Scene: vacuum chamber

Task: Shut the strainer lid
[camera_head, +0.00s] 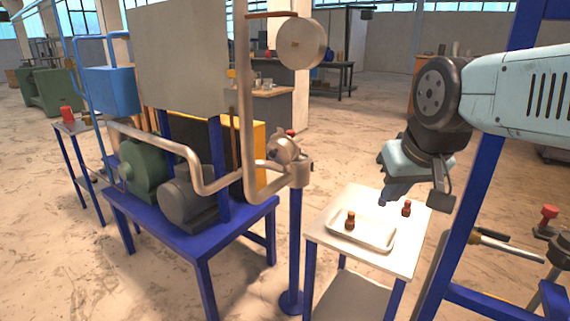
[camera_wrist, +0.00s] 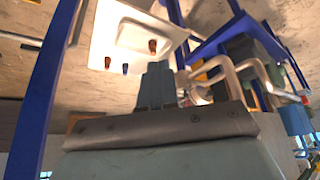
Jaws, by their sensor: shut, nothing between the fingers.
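The strainer (camera_head: 300,172) is a metal body at the pipe end on a blue post, left of the small white table. A round metal piece (camera_head: 283,150) stands tilted at its upper left and looks like its lid, raised. Its hinge is too small to make out. My gripper (camera_head: 385,197) points down over the white table, right of the strainer and apart from it. In the wrist view my gripper (camera_wrist: 156,66) shows its fingers together and empty. Metal fittings (camera_wrist: 197,94) beside the fingers are partly hidden by my gripper.
The white table (camera_head: 325,240) holds a tray (camera_head: 375,237) with a small brown bottle (camera_head: 350,220); another bottle (camera_head: 406,208) stands beside the tray. Bent pipes (camera_head: 205,187) and a blue pump bench (camera_head: 240,217) lie left. A blue upright (camera_head: 478,185) stands right.

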